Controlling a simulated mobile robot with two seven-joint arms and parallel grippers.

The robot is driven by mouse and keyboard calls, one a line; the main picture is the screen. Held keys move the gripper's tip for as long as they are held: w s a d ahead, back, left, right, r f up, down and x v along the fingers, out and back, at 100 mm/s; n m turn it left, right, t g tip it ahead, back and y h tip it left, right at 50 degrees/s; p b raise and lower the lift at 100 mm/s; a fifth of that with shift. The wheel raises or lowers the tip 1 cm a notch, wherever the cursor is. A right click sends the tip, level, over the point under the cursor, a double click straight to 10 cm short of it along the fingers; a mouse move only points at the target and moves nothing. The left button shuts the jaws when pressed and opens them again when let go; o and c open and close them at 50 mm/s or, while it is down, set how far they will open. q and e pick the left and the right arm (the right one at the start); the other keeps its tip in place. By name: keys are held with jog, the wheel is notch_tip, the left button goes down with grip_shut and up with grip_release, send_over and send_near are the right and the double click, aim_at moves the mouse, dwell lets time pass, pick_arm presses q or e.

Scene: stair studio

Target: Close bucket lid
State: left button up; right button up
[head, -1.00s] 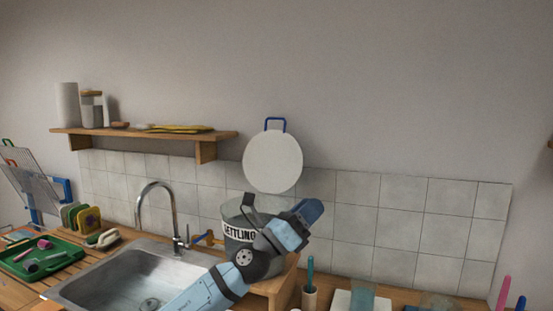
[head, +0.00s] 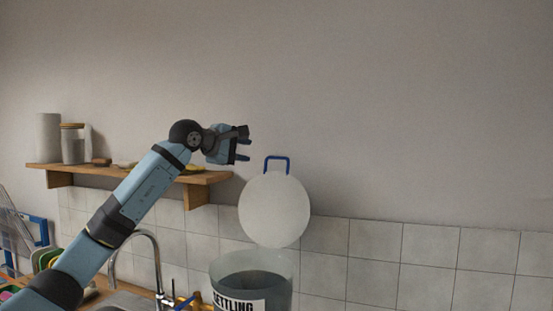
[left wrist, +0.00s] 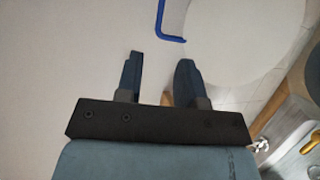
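The bucket (head: 225,278) is grey and translucent with a "SETTLING" label, at the bottom middle of the head view. Its round white lid (head: 274,212) stands upright at the back rim, with a blue handle (head: 277,158) on top. The lid (left wrist: 240,40) and handle (left wrist: 161,25) also show in the left wrist view. My left gripper (head: 246,144) is raised, left of the handle and a little above the lid, touching nothing. Its two fingers (left wrist: 158,75) are apart with nothing between them. My right gripper is not in view.
A wooden shelf (head: 110,175) with a jar (head: 72,146) and a cylinder (head: 48,138) is on the wall behind my left arm. A sink tap (head: 158,265) stands left of the bucket. The wall right of the lid is clear.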

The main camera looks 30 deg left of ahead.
aim_at(276, 158)
pick_arm(q)
jog(key=p+x, duration=0.1)
jog(key=x, duration=0.5)
jog(key=p+x, duration=0.1)
jog(key=x, duration=0.5)
jog(key=shift+d+p, duration=0.25)
jog(key=shift+p, duration=0.1)
jog(key=shift+w+d+f, duration=0.1)
jog(key=shift+w+f, duration=0.1)
jog(key=shift+w, duration=0.5)
jog(key=shift+c, duration=0.5)
grip_shut()
